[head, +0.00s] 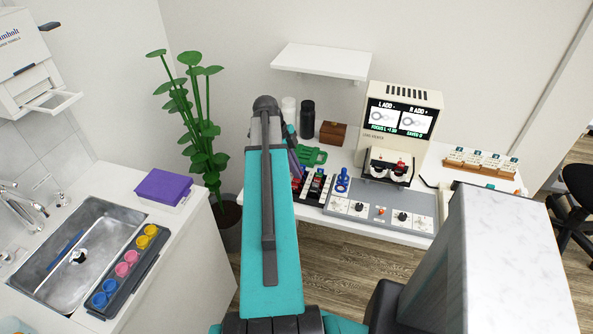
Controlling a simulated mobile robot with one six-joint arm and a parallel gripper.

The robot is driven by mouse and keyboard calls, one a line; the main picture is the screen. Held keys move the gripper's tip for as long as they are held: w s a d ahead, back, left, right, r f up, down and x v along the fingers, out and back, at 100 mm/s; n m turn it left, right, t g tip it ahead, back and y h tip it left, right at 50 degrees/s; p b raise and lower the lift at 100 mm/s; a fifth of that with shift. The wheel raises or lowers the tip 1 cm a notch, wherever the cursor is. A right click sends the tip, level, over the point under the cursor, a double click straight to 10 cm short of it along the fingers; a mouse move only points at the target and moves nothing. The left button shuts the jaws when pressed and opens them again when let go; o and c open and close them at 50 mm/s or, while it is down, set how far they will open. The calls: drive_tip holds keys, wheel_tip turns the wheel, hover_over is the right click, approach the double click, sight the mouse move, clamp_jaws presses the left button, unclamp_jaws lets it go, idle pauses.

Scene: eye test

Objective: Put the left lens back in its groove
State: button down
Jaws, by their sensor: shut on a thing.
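My gripper is hidden behind my own teal arm, so neither its fingertips nor anything between them shows. A lens meter (402,98) stands on the white bench, with a lit screen on its upper front. Its dark lower front (375,158) carries small round parts and a red piece, too small to tell apart. A blue ringed piece (342,181) stands upright left of the grey tray. A dark rack (325,195) with small red, black and blue pieces is partly covered by my arm. I cannot tell which piece is the left lens, or make out its groove.
A grey tray (379,205) holds white cards with small knobs. A green item (314,156), a black bottle (307,119) and a brown box (333,132) stand behind. A wooden rack (482,166) is at right. A sink (83,250) and purple box (163,186) are at left.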

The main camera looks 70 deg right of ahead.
drive_tip(key=shift+f, duration=0.5)
idle(0.3)
drive_tip(key=c, duration=1.8)
unclamp_jaws()
drive_tip(key=shift+c, duration=0.2)
drive_tip(key=shift+w+r+b, duration=0.1)
drive_tip(key=shift+b, duration=0.2)
drive_tip(key=b+v, duration=0.2)
drive_tip(key=v, duration=1.1)
drive_tip(key=shift+r+b, duration=0.25)
drive_tip(key=shift+b, duration=0.1)
drive_tip(key=shift+w, duration=0.1)
